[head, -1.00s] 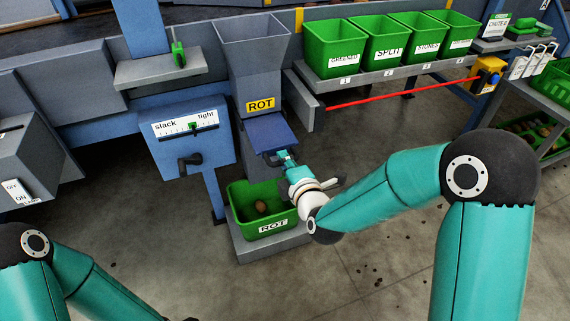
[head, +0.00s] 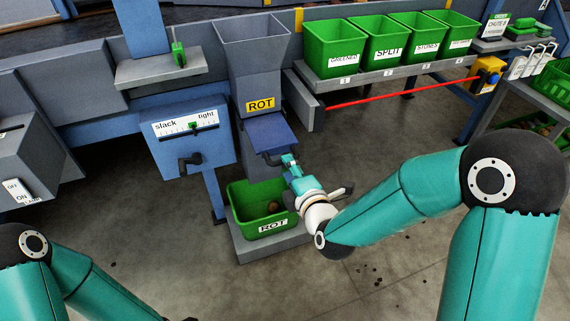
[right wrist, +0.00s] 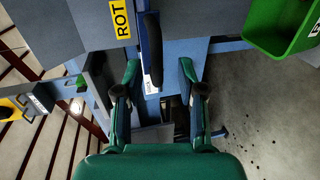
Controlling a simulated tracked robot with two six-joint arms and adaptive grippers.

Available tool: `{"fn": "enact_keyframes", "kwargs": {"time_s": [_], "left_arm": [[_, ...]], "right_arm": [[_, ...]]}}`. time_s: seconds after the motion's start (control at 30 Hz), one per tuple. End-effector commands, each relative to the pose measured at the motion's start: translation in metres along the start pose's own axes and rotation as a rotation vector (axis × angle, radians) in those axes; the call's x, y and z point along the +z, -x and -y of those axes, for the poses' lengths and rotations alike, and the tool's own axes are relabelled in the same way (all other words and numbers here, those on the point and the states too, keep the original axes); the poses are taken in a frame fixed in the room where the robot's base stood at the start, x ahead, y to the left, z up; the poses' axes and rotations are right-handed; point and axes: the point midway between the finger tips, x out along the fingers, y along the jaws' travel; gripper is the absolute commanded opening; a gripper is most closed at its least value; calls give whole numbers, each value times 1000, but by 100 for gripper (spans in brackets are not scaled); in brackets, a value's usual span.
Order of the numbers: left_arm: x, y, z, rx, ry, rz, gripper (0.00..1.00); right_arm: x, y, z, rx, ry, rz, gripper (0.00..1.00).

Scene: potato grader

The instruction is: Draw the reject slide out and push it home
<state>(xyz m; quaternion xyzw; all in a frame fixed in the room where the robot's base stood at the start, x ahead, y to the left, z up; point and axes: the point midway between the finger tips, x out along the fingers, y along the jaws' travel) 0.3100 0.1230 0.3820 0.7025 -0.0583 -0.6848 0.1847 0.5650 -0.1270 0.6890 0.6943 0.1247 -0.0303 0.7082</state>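The blue reject slide (head: 270,134) juts from the grey chute with the yellow ROT label (head: 260,104). Its dark handle (head: 272,159) is at its front edge and also shows in the right wrist view (right wrist: 152,45). My right gripper (head: 289,160) is just to the right of the handle. In the right wrist view its two fingers (right wrist: 160,70) are apart with nothing clamped, and the handle appears between and beyond them. Contact with the handle cannot be told. Of my left arm only links show at the bottom left; its gripper is out of view.
A green ROT bin (head: 265,228) with a potato stands on a low step below the chute. The slack/tight box (head: 187,140) with its crank is to the left. Several green bins (head: 335,48) line a shelf at the upper right, above a red cord (head: 400,95).

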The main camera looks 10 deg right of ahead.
Motion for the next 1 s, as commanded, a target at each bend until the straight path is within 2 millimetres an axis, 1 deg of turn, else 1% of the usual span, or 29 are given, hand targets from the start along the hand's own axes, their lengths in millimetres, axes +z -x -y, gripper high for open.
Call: {"fn": "enact_keyframes", "kwargs": {"time_s": [0.03,0.1,0.2,0.3,0.43,1.0], "left_arm": [[0,0,0,0,0,0,0],[0,0,0,0,0,0,0],[0,0,0,0,0,0,0],[0,0,0,0,0,0,0],[0,0,0,0,0,0,0],[0,-1,0,0,0,0,0]], "right_arm": [[0,10,0,-1,0,-2,39],[0,20,0,-1,0,-2,39],[-1,33,1,-3,0,-2,39],[0,40,2,-3,0,-1,39],[0,42,2,-3,0,-1,39],[-1,42,2,-3,0,-3,39]]}}
